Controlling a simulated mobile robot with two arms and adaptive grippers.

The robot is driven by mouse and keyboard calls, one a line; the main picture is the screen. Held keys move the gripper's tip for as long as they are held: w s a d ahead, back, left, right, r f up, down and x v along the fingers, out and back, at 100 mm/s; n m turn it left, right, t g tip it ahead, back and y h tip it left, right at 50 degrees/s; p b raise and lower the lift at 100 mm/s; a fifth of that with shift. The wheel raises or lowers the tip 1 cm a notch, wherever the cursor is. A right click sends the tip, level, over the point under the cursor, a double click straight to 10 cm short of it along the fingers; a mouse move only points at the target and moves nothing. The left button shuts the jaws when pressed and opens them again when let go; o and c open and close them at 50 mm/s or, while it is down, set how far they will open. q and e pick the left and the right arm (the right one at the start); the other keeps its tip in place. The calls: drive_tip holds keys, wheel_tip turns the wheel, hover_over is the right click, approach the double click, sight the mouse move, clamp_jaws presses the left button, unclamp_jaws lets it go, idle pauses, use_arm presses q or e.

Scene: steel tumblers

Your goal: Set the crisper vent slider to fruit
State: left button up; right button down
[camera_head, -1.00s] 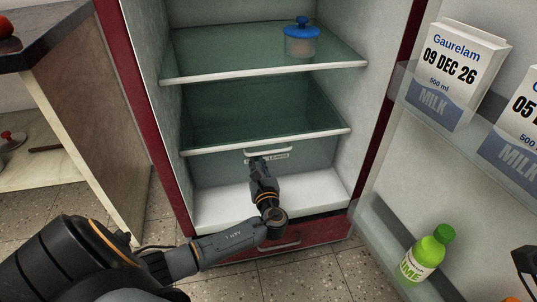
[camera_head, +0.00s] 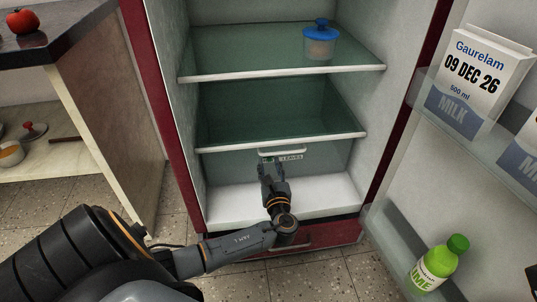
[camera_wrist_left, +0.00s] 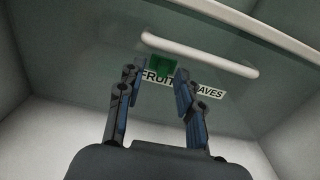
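The crisper drawer (camera_head: 330,153) sits under the lower fridge shelf, with a white handle bar that also shows in the left wrist view (camera_wrist_left: 200,55). The vent slider (camera_wrist_left: 160,66) is a small green block below the handle, at the FRUIT end of the white label (camera_wrist_left: 211,92); LEAVES is at the right end. My left gripper (camera_head: 267,163) is at the drawer front. In the left wrist view its fingers (camera_wrist_left: 155,78) are apart, one on each side of the slider, with gaps showing. Contact cannot be told. My right gripper does not show.
Above are glass shelves (camera_head: 282,74), one with a blue-lidded jar (camera_head: 320,44). The open door at right holds milk cartons (camera_head: 478,75) and a green bottle (camera_head: 438,264). A counter (camera_head: 60,40) stands at left. The white fridge floor (camera_head: 325,195) is clear.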

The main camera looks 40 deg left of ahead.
use_arm(q)
drive_tip(key=v, duration=1)
drive_tip(key=shift+s+d, duration=0.15)
drive_tip(key=shift+s, duration=0.15)
